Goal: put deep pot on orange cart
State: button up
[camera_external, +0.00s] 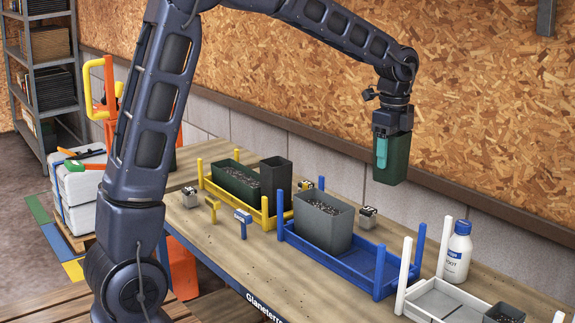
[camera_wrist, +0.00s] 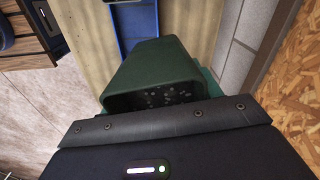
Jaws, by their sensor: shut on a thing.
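The deep pot (camera_external: 392,158) is dark green, tall and roughly upright. My gripper (camera_external: 384,136) is shut on it at its upper part, with a teal finger on its outer side. The pot hangs in the air above the right rear of the bench, behind the blue tray. In the wrist view the green pot (camera_wrist: 155,75) shows dark, speckled contents; the fingertips are hidden there. An orange frame with a yellow handle (camera_external: 108,95) stands at the left behind white sacks. An orange body (camera_external: 182,268) shows partly behind my arm. I cannot tell which is the orange cart.
On the bench stand a yellow tray (camera_external: 235,205) with dark pots, a blue tray (camera_external: 345,262) with a grey pot (camera_external: 323,222), a white tray (camera_external: 445,300) and a white bottle (camera_external: 457,252). A chipboard wall (camera_external: 480,110) runs behind. A shelf (camera_external: 45,75) stands far left.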

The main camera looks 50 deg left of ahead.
jog(key=w+a+n, duration=0.3)
jog(key=w+a, duration=0.1)
jog(key=a, duration=0.9)
jog(key=w+a+r+n, duration=0.15)
jog(key=w+a, duration=0.25)
jog(key=a, duration=0.9)
jog(key=w+a+n, duration=0.4)
jog(key=a, duration=0.9)
jog(key=n, duration=0.8)
send_over(208, 167)
notch_tip(208, 167, down, 4)
jog(key=shift+m, duration=0.25)
notch_tip(208, 167, down, 19)
jog(key=shift+d+f, duration=0.1)
jog(key=o, duration=1)
jog(key=shift+f, duration=0.15)
